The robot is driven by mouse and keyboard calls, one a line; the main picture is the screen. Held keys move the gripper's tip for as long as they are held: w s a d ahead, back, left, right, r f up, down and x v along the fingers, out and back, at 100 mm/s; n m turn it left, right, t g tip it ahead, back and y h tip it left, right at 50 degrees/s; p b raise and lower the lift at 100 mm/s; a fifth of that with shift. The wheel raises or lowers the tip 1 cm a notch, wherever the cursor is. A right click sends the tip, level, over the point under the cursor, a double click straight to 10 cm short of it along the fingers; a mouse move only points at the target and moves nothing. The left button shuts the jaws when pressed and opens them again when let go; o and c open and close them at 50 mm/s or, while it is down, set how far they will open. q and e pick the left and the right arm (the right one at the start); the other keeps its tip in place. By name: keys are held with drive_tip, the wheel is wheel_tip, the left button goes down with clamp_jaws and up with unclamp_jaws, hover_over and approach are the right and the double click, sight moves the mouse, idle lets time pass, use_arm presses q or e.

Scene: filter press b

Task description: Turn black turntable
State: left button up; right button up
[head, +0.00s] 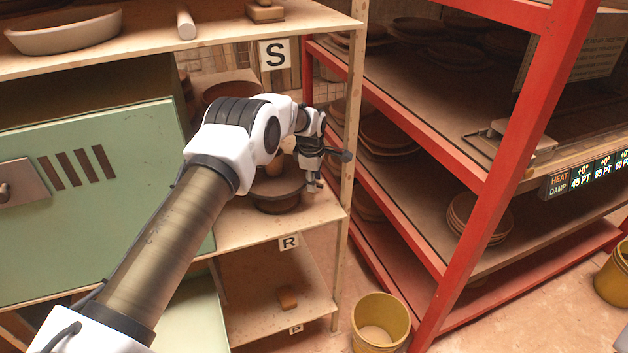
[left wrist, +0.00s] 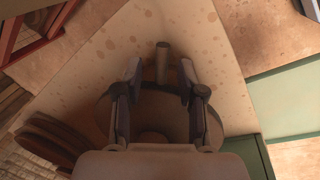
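The black turntable (head: 277,207) stands on the middle wooden shelf, a dark round thing partly hidden behind my left arm. A brownish round piece seems to sit on it. My left gripper (head: 318,176) is at its right side, above the shelf's front corner. In the left wrist view, my left gripper (left wrist: 161,72) has its two fingers apart. A short dark upright peg (left wrist: 162,62) shows between the fingertips, with a visible gap on either side. The turntable's dark disc (left wrist: 155,112) lies behind the fingers, partly covered by the gripper body. My right gripper is out of view.
A wooden post (head: 350,110) and a red rack (head: 480,225) with stacked plates stand to the right. A shelf with a shallow dish (head: 65,33) is above. A green cabinet (head: 95,200) is on the left. A yellow bucket (head: 380,322) stands on the floor.

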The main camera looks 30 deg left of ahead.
use_arm(q)
wheel_tip(320, 180, up, 11)
drive_tip(key=s, duration=0.2)
drive_tip(key=shift+d+r, duration=0.15)
drive_tip(key=shift+d, duration=0.05)
